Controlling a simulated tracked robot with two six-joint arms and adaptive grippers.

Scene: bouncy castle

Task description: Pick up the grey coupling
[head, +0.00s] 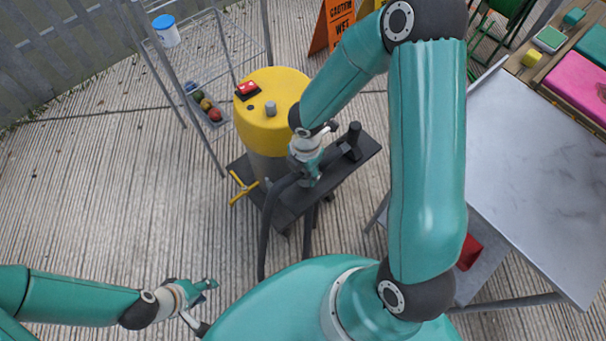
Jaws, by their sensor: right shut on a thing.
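My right gripper (308,176) reaches down over the black cart beside the yellow-topped machine (284,88). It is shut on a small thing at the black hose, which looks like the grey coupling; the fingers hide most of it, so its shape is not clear. The black hose (266,225) bends down from beside this gripper toward the floor. A short grey cylinder (270,108) stands on the yellow top, apart from the gripper. My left gripper (204,304) is low at the left, its fingers spread and empty, far from the cart.
The black cart (283,215) carries the machine. A grey table (540,170) is at right, an orange caution sign (330,25) behind. The left floor is clear.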

